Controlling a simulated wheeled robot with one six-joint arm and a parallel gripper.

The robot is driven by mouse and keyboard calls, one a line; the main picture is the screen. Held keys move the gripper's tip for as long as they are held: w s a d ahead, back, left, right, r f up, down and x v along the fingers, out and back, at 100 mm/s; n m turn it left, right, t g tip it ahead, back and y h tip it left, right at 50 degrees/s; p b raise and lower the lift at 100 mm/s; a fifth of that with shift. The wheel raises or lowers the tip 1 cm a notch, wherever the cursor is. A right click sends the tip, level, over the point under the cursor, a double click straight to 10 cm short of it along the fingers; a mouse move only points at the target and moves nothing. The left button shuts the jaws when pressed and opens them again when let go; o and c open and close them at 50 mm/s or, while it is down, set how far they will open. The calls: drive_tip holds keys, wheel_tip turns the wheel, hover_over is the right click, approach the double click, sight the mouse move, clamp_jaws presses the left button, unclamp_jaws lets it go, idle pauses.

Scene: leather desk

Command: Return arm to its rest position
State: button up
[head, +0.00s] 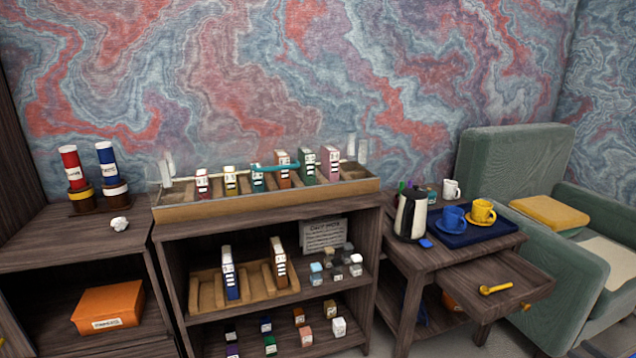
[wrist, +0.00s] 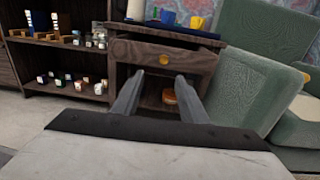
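My gripper (wrist: 157,95) shows in the wrist view with its two grey fingers spread apart and nothing between them. It points toward the small side table and its drawer (wrist: 163,57), with open air around the fingers. In the head view neither my arm nor my gripper shows. The same drawer (head: 497,285) is pulled out there and a yellow spoon-like object (head: 495,289) lies in it.
A shelf unit (head: 265,213) with small boxes and blocks stands left of the side table. A kettle (head: 411,214) and a blue tray (head: 450,238) with cups stand on the table. A green armchair (head: 500,165) stands close on the right.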

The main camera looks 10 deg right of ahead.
drive_tip(key=w+a+r+n+g+y, duration=0.3)
drive_tip(key=w+a+n+g, duration=0.15)
drive_tip(key=a, duration=0.45)
drive_tip(key=w+a+r+n+g+y, duration=0.2)
drive_tip(key=w+a+r+n+g, duration=0.25)
drive_tip(key=a, duration=0.45)
drive_tip(key=w+a+r+n+g+y, duration=0.2)
drive_tip(key=w+a+r+n+y, duration=0.1)
drive_tip(key=w+a+n, duration=0.5)
drive_tip(key=s+a+r+n+h, duration=0.3)
drive_tip(key=a+n, duration=0.3)
drive_tip(key=a, duration=0.2)
drive_tip(key=s+a+r+n+g+h, duration=0.1)
drive_tip(key=s+a+r+n+h, duration=0.2)
drive_tip(key=a+n, duration=0.2)
drive_tip(key=s+a+r+n+g+h, duration=0.1)
drive_tip(key=s+a+r+n+h, duration=0.2)
drive_tip(key=a+n, duration=0.3)
drive_tip(key=a, duration=0.5)
drive_tip(key=shift+s+r+n+h, duration=0.25)
drive_tip(key=shift+r+n+h, duration=0.05)
drive_tip(key=shift+r+h, duration=0.1)
drive_tip(key=shift+d, duration=0.15)
